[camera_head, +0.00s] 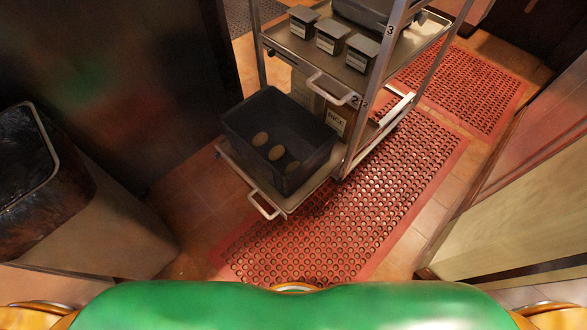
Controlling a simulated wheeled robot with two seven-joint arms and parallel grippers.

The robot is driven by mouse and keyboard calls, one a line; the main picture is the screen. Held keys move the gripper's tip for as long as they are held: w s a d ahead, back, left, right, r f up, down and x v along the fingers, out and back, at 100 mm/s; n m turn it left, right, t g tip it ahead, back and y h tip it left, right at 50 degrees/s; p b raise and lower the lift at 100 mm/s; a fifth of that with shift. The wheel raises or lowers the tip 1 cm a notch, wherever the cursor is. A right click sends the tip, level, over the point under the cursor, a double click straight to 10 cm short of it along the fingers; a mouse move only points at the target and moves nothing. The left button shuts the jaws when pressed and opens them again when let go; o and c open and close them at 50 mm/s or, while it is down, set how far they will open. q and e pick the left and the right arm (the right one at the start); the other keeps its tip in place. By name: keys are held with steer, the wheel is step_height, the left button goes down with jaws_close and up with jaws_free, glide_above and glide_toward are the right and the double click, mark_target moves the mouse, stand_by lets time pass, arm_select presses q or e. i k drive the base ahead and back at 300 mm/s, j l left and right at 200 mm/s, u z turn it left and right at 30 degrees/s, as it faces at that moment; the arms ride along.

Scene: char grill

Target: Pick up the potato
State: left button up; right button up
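A few brown potatoes lie in a dark open crate (237,122) on the lower shelf of a metal cart. One potato (260,139) is nearest the crate's left wall. A second potato (277,152) lies just right of it and lower in the picture. A third (293,166), darker and in shadow, lies close to the near wall. Neither of my grippers shows in the head view. Only my green and yellow body shows along the bottom edge.
The metal cart (335,84) has an upper shelf holding small lidded containers (332,37). A tall bin (90,215) stands at left beside a dark wall panel. A wooden counter (520,205) is at right. Red perforated matting (330,240) covers open floor before the cart.

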mark_target(291, 167)
steer(key=i+l+u, duration=0.1)
steer(key=l, duration=0.25)
steer(key=i+l+u, duration=0.1)
steer(key=i+l, duration=0.2)
steer(key=i+l+u, duration=0.15)
steer(key=l, duration=0.3)
steer(key=i+l+u, duration=0.1)
steer(key=l, duration=0.25)
